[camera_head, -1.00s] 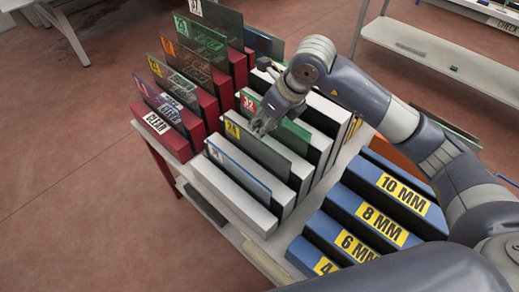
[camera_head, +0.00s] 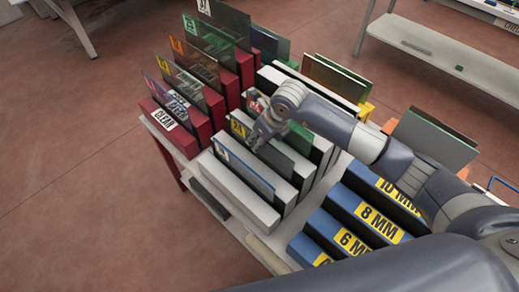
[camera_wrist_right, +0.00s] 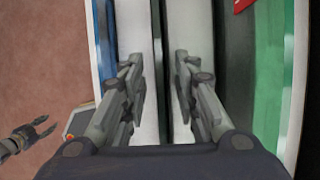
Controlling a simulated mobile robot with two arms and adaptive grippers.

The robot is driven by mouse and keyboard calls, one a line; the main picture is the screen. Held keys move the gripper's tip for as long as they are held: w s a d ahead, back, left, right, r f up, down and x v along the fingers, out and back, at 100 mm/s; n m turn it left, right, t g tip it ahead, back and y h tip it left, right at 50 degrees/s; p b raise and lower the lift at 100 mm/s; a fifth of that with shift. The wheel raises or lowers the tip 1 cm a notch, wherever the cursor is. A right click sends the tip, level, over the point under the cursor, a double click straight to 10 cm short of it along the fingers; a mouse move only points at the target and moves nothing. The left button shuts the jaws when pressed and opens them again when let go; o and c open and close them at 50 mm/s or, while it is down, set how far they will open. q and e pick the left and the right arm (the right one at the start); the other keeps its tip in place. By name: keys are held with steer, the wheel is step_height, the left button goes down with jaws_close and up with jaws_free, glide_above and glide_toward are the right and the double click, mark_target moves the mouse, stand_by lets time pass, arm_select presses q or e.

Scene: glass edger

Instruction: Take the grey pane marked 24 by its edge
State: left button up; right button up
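The grey pane with the yellow label (camera_head: 238,129), whose number is hard to read, stands upright in a white slotted rack (camera_head: 240,190). My right gripper (camera_head: 264,136) is above its top edge in the head view. In the right wrist view the two fingers of my right gripper (camera_wrist_right: 158,82) are apart, on either side of a thin dark upright strip (camera_wrist_right: 157,45), apparently this pane seen edge-on. I cannot tell whether they touch it. My left gripper (camera_wrist_right: 42,130) shows at the left of the wrist view, its fingers apart and empty; it is outside the head view.
A blue-edged pane (camera_head: 245,165) stands in front of the grey one. Red racks with labelled panes (camera_head: 195,125) are to the left, blue racks (camera_head: 365,222) to the right. Open floor (camera_head: 80,150) lies left.

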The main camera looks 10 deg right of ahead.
jaws_close()
steer(key=shift+w+r, duration=0.1)
steer(key=shift+r, duration=0.1)
